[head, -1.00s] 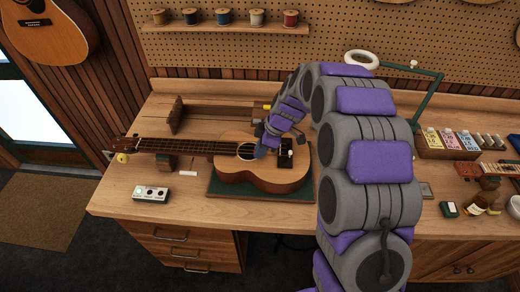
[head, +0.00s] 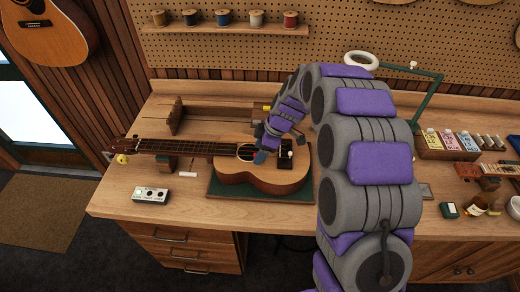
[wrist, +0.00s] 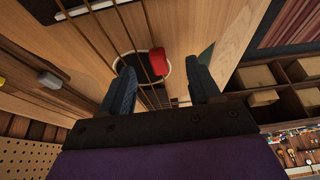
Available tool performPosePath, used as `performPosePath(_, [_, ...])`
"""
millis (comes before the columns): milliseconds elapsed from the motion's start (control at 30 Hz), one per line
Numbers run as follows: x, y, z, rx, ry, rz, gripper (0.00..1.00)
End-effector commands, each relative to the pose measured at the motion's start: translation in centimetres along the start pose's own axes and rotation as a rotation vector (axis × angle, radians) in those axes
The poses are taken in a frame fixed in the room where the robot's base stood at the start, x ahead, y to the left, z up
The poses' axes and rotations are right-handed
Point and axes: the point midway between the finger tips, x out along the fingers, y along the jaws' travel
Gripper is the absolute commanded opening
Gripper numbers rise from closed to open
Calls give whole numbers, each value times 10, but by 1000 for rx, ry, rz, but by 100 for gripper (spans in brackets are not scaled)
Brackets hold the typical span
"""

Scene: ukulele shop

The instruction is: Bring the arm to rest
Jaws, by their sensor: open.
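My arm arches over the workbench, and my gripper (head: 264,152) points down over the ukulele's body. In the wrist view my gripper (wrist: 162,82) is open, its two dark blue fingers apart. The ukulele (head: 270,176) lies face up on a green mat (head: 225,190), its neck pointing left. In the wrist view the strings and sound hole show beyond the fingers. A small red piece (wrist: 158,62) shows by the strings at the sound hole, beyond the gap between the fingers. I cannot tell whether the fingers touch the ukulele.
A neck support (head: 166,164) and a small box with round dials (head: 150,195) are at the left. A wooden rack (head: 220,118) stands behind the ukulele. Coloured boxes (head: 450,142), a second instrument (head: 495,170) and a green lamp arm (head: 428,98) are at the right.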

Motion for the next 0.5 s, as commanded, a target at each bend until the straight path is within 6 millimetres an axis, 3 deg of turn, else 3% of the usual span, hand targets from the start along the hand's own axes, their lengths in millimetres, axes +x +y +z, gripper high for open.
performPosePath(500, [-17,0,-7,-1,1,1,62])
